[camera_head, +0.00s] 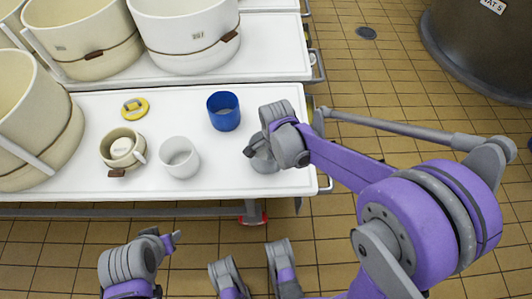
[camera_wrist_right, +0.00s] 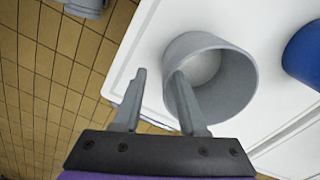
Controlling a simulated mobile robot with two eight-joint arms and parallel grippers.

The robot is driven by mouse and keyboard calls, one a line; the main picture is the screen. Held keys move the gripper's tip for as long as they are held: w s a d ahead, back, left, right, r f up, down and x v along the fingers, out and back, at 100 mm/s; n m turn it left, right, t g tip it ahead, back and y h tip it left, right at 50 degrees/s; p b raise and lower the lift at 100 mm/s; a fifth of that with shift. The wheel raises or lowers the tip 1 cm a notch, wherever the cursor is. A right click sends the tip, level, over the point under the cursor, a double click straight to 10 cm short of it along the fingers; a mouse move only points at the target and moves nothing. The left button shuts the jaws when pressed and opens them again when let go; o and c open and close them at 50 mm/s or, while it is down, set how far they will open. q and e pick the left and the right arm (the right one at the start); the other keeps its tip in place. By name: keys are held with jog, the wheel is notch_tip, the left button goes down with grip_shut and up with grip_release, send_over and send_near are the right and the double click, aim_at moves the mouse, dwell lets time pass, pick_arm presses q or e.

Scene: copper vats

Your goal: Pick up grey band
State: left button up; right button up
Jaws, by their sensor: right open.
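The grey band (camera_head: 264,160) stands on the white table top near its right end, partly hidden under my right gripper (camera_head: 257,146). In the right wrist view the band (camera_wrist_right: 236,85) is a short, wide grey ring with its opening toward the camera and a pale surface inside. My right gripper (camera_wrist_right: 159,75) is open there. One finger overlaps the band's opening and the other is outside its near wall; contact cannot be told. My left gripper (camera_head: 168,242) is low in the head view, away from the table, and its jaws are not clear.
A blue cup (camera_head: 224,112) stands behind the band, and a white cup (camera_head: 180,158) to its left. Further left are a cream mug (camera_head: 122,149) and a yellow ring-shaped item (camera_head: 135,107). Large cream vats (camera_head: 185,38) stand behind. The table's right edge is close to the band.

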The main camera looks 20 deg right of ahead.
aim_at(274, 172)
jog(key=shift+f, duration=0.85)
jog(key=f, duration=0.1)
jog(key=f+b, duration=0.1)
jog(key=f, duration=0.1)
jog(key=w+f+b, duration=0.1)
jog(key=f, duration=0.1)
jog(key=shift+d+f, duration=0.15)
jog(key=shift+d, duration=0.15)
grip_shut()
dwell(0.4)
